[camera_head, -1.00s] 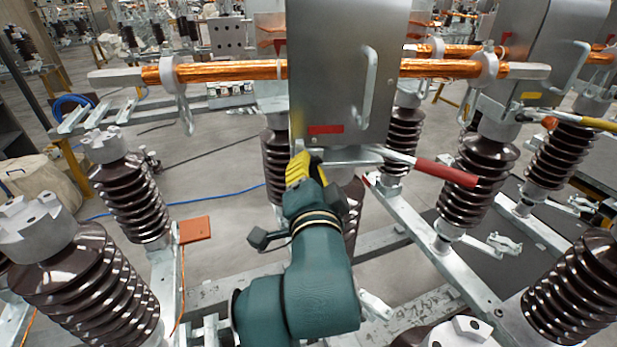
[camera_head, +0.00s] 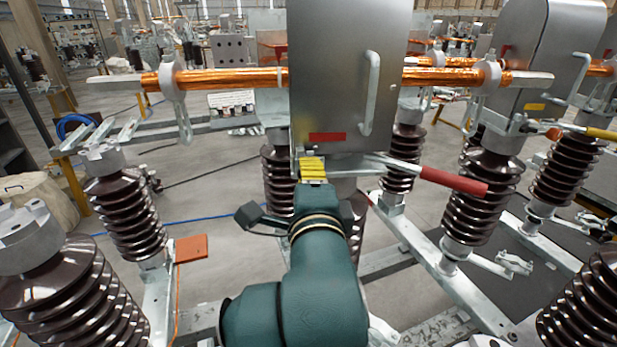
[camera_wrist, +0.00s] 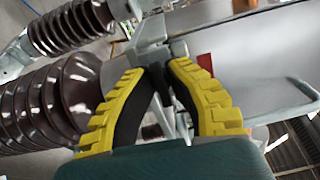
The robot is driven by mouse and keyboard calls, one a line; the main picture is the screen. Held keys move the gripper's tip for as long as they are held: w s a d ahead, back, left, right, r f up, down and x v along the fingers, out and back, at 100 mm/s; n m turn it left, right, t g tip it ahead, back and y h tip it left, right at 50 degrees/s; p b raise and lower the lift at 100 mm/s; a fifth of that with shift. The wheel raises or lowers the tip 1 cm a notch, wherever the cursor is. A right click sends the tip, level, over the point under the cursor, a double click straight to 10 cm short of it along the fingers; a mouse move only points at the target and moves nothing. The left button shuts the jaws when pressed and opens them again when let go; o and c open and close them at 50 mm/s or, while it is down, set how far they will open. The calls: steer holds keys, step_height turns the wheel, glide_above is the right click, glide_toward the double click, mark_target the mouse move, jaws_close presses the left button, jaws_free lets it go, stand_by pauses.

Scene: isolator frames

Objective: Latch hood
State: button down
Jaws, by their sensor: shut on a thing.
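The grey metal hood (camera_head: 330,75) stands upright in the middle of the head view, with a side handle (camera_head: 370,93) and a red label (camera_head: 327,137) near its lower edge. In the wrist view the hood (camera_wrist: 262,45) fills the upper right. My gripper (camera_head: 312,160), with yellow-backed fingers, is at the hood's lower left edge. In the wrist view my gripper's (camera_wrist: 160,66) fingertips come together on a small grey metal latch piece (camera_wrist: 152,30) beside the hood's edge. The fingertips partly hide this piece, so its exact position is unclear.
A red-handled lever (camera_head: 452,181) sticks out to the right below the hood. A copper bar (camera_head: 225,78) runs behind the hood. Brown ribbed insulators (camera_head: 125,205) stand on both sides. A second hood (camera_head: 560,50) is at the right.

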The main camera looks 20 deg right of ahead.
steer(key=shift+w+f, duration=0.1)
steer(key=shift+f, duration=0.05)
steer(key=c, duration=1)
jaws_free()
steer(key=v, duration=1.2)
steer(key=shift+a, duration=0.1)
